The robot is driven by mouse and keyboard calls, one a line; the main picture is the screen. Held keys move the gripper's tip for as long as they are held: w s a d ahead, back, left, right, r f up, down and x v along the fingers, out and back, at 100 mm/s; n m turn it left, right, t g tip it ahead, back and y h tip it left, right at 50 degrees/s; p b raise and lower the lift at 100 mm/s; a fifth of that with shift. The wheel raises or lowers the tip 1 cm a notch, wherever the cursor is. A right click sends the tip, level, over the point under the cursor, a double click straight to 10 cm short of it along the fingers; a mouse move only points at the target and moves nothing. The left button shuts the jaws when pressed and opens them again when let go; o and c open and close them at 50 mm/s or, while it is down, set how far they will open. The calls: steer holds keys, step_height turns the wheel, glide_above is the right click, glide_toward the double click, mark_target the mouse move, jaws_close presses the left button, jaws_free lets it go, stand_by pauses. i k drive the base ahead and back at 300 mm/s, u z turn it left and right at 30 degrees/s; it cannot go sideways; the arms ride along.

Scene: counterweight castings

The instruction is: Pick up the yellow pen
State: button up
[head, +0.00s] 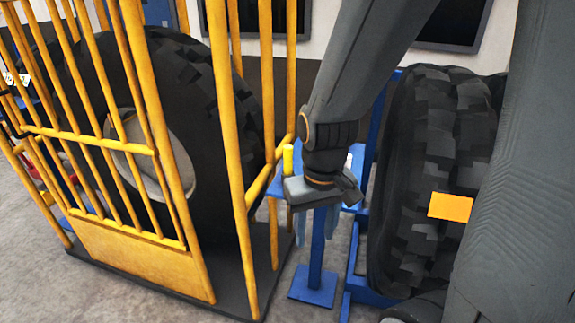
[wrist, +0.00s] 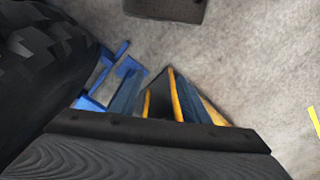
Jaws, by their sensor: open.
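A short, upright yellow piece (head: 288,158) shows in the head view, just left of my gripper, at a small blue stand (head: 275,185). It may be the yellow pen, but it is too small to be sure. My gripper (head: 317,225) points down beside the blue stand, its two fingers apart with nothing seen between them. In the wrist view my gripper (wrist: 155,92) also shows spread fingers, with yellow bars beyond them. No pen can be made out clearly in the wrist view.
A yellow barred cage (head: 228,150) around a big tire (head: 180,85) stands close on the left. Another big tire (head: 420,170) with an orange block (head: 450,207) stands on the right. Grey floor (head: 40,290) is open at the front left.

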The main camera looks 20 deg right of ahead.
mark_target(288, 149)
steer(key=k, duration=1.15)
steer(key=z, duration=0.9)
steer(key=i, duration=1.15)
steer(key=u, duration=0.75)
